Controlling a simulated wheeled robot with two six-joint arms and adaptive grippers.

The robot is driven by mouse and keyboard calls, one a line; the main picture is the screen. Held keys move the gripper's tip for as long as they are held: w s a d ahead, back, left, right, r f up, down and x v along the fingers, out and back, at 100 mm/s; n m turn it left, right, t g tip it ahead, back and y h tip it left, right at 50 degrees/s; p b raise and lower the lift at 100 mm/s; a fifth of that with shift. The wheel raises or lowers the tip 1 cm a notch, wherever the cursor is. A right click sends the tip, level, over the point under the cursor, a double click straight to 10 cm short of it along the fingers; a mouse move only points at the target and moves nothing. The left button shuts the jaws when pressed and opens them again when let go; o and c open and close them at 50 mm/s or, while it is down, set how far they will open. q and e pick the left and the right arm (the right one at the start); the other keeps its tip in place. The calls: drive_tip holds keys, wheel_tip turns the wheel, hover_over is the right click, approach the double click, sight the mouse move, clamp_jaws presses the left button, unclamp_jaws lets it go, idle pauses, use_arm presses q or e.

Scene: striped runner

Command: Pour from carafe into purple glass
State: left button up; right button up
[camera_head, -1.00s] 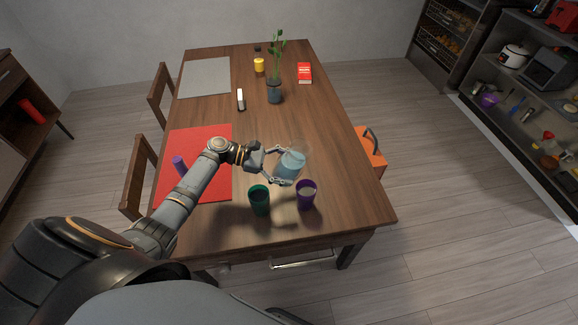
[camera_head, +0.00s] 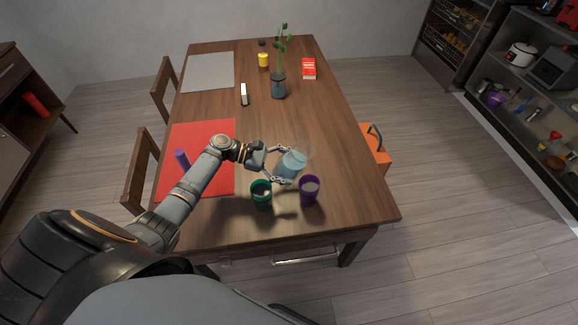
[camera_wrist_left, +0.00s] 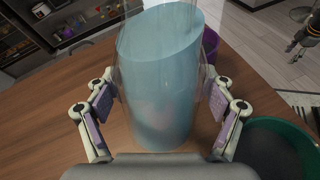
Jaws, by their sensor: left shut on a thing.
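The carafe (camera_head: 292,163) is clear glass with pale blue liquid. My left gripper (camera_head: 287,166) is shut around its sides and holds it near the table's front part; it fills the middle of the left wrist view (camera_wrist_left: 160,85). The carafe looks slightly tilted. The purple glass (camera_head: 309,191) stands upright just in front and to the right of it; its rim shows partly behind the carafe in the wrist view (camera_wrist_left: 211,42). I cannot tell what is inside the glass. Part of my right gripper (camera_wrist_left: 297,45) shows at the wrist view's upper right, small and cut off.
A green cup (camera_head: 261,196) stands close left of the purple glass. A red mat (camera_head: 212,182) with a purple cylinder (camera_head: 181,160) lies left. A plant in a vase (camera_head: 279,88), a yellow jar (camera_head: 263,60) and a red box (camera_head: 309,68) stand farther back. The table's right side is clear.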

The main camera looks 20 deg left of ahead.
use_arm(q)
drive_tip(key=shift+w+r, duration=0.1)
drive_tip(key=shift+r, duration=0.05)
drive_tip(key=shift+a+r+y+p, duration=0.1)
drive_tip(key=shift+a+y+p, duration=0.15)
drive_tip(key=shift+y+p, duration=0.2)
drive_tip(key=shift+w+a, duration=0.1)
drive_tip(key=shift+a, duration=0.05)
drive_tip(key=shift+a+m+y+p, duration=0.25)
drive_tip(key=shift+m+y+p, duration=0.15)
drive_tip(key=shift+p, duration=0.3)
drive_tip(key=shift+w+a, duration=0.1)
